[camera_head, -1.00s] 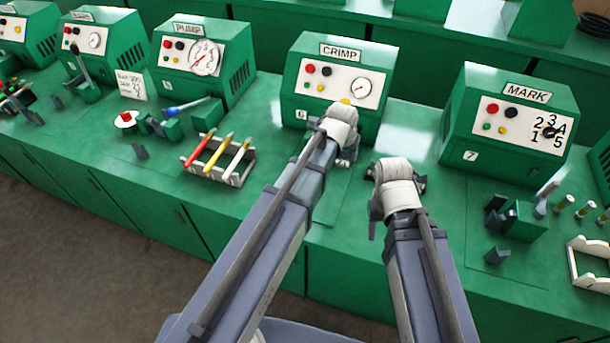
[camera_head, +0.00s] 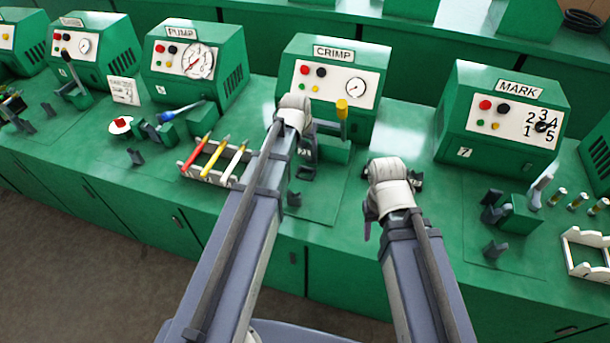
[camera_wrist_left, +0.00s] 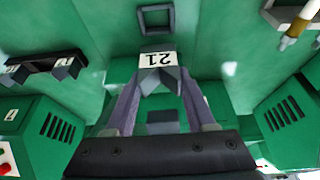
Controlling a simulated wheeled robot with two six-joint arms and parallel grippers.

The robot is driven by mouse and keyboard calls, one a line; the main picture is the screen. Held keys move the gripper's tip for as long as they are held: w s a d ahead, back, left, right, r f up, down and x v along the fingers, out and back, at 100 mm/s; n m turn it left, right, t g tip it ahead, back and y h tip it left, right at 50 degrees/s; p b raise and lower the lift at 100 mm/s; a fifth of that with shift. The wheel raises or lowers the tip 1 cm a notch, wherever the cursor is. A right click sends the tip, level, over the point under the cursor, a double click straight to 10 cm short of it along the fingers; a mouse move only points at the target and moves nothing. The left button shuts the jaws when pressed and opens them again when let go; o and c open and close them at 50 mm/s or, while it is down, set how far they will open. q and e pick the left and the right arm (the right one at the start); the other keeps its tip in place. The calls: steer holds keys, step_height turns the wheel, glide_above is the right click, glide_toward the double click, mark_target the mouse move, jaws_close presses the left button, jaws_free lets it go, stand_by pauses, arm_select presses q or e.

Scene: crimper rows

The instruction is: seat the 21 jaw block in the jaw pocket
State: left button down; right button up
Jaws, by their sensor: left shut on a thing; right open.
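The 21 jaw block (camera_wrist_left: 158,62) shows in the left wrist view as a grey piece with a white label, upside down in the picture. My left gripper (camera_wrist_left: 158,78) is shut on it, a purple finger on each side. A hollow dark square (camera_wrist_left: 155,17), which looks like the jaw pocket, lies beyond the block at the top of that view; they look apart. In the head view my left gripper (camera_head: 304,160) hangs in front of the CRIMP machine (camera_head: 335,75), and the block cannot be made out. My right gripper (camera_head: 370,225) is open, mostly hidden by its wrist.
A dark rack with grey blocks (camera_wrist_left: 45,66) stands at the left of the wrist view. A yellow-topped lever (camera_head: 342,108) stands before the CRIMP machine.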

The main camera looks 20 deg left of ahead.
arm_select(q)
steer(key=shift+f+b, duration=5)
arm_select(e)
steer(key=shift+f, duration=5)
steer(key=shift+f, duration=0.1)
arm_select(q)
steer(key=shift+f, duration=0.25)
arm_select(e)
steer(key=shift+f, duration=0.15)
arm_select(q)
steer(key=shift+c, duration=1.2)
jaws_free()
steer(key=shift+r, duration=0.1)
steer(key=shift+r, duration=0.1)
steer(key=p+v, duration=1.1)
steer(key=v, duration=0.1)
steer(key=s+d+m+g, duration=0.1)
steer(key=s+d+g, duration=0.1)
steer(key=s+d, duration=0.4)
steer(key=s+d+f+m+g+y, duration=0.1)
steer(key=s+d+m+g, duration=0.1)
steer(key=s+d, duration=0.5)
steer(key=s+g, duration=0.1)
steer(key=s, duration=0.5)
steer(key=shift+s+d+f+y, duration=0.2)
steer(key=shift+d+y, duration=0.1)
arm_select(e)
step_height(320, 180, up, 12)
steer(key=shift+f, duration=0.25)
